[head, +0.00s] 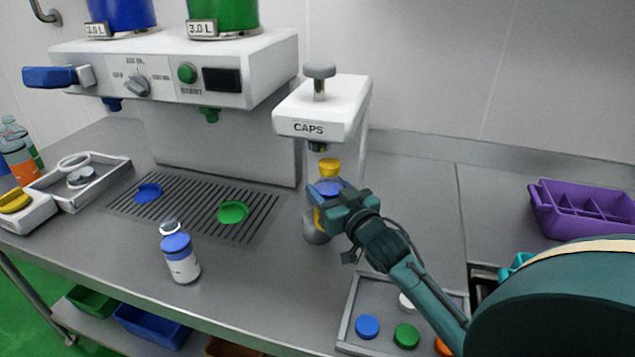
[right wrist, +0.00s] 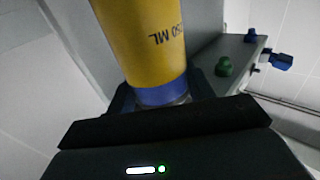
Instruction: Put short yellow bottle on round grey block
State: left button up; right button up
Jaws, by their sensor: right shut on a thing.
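The short yellow bottle (head: 329,167) stands about upright under the CAPS head, with a blue band around it. My right gripper (head: 325,198) is shut on it from the right and hides part of its body. In the right wrist view, the yellow bottle (right wrist: 143,45), with "ML" lettering, rises from between the fingers, its blue band close to them. The round grey block (head: 315,236) is just below the bottle, partly hidden by the gripper. I cannot tell whether the bottle touches the block. My left gripper is not in view.
The white CAPS press (head: 320,112) overhangs the bottle. A blue-and-white bottle (head: 181,262) stands left on the counter, before the drain grille (head: 182,205). A tray of caps (head: 345,322) lies in front; a purple crate (head: 560,222) stands right.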

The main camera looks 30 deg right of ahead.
jog(key=shift+w+d+f, duration=0.1)
jog(key=shift+w+f, duration=0.15)
jog(key=shift+w, duration=0.55)
jog(key=shift+w+d+f, duration=0.1)
jog(key=shift+w+f, duration=0.1)
jog(key=shift+w, duration=0.65)
jog(key=shift+w+f, duration=0.25)
jog(key=shift+w, duration=0.55)
jog(key=shift+f, duration=0.1)
jog(key=shift+f, duration=0.15)
jog(key=o, duration=1.1)
jog(key=shift+o, duration=0.2)
jog(key=shift+s+r, duration=0.15)
jog(key=shift+r, duration=0.05)
jog(key=s+a, duration=0.1)
jog(key=s, duration=1)
jog(key=shift+s, duration=0.4)
